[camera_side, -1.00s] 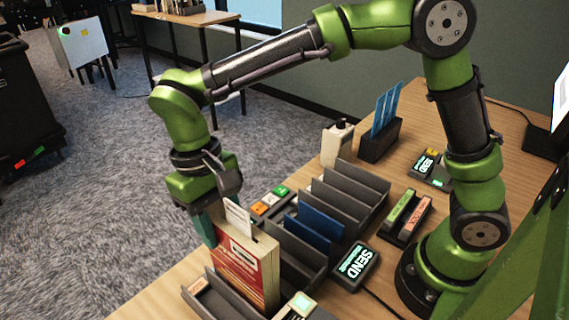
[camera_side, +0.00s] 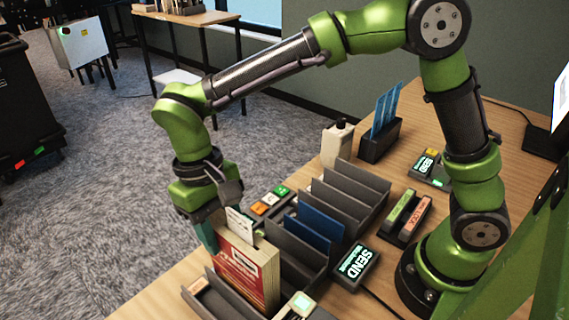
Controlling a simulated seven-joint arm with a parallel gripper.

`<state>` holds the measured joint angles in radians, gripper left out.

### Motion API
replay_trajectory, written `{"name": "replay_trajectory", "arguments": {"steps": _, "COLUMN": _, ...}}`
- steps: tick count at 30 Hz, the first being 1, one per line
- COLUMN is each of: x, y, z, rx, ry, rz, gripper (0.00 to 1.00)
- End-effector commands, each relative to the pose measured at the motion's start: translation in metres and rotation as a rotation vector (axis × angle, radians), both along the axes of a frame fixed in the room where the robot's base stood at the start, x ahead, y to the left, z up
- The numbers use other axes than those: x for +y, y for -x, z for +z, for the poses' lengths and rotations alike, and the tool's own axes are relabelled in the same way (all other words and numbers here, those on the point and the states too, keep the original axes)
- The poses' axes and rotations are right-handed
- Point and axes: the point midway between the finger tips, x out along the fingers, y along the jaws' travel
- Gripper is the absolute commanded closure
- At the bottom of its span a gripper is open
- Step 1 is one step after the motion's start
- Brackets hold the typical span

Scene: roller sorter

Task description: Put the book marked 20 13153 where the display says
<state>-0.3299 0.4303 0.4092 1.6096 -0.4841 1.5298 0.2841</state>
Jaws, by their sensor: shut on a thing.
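A red and cream book (camera_side: 244,272) with a white label and a white slip (camera_side: 240,225) at its top stands upright at the front of the table. Its number is too small to read. My gripper (camera_side: 207,232) is shut on the book's upper left edge. The book's lower end is at the near grey slotted rack (camera_side: 219,297); I cannot tell whether it rests on the rack's floor. A small device with a lit display (camera_side: 302,304) is at the bottom edge, its text unreadable.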

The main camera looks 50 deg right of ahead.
Motion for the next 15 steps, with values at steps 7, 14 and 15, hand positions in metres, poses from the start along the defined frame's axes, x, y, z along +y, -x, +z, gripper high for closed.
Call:
{"name": "replay_trajectory", "arguments": {"steps": 7, "x": 0.0001, "y": 0.0003, "z": -0.0046, "rx": 0.001, "ry": 0.0, "rz": 0.0, "gripper": 0.89}}
{"name": "replay_trajectory", "arguments": {"steps": 14, "x": 0.0001, "y": 0.0002, "z": -0.0043, "rx": 0.0, "ry": 0.0, "rz": 0.0, "gripper": 0.25}}
{"name": "replay_trajectory", "arguments": {"steps": 15, "x": 0.0001, "y": 0.0002, "z": -0.0043, "rx": 0.0, "ry": 0.0, "rz": 0.0, "gripper": 0.25}}
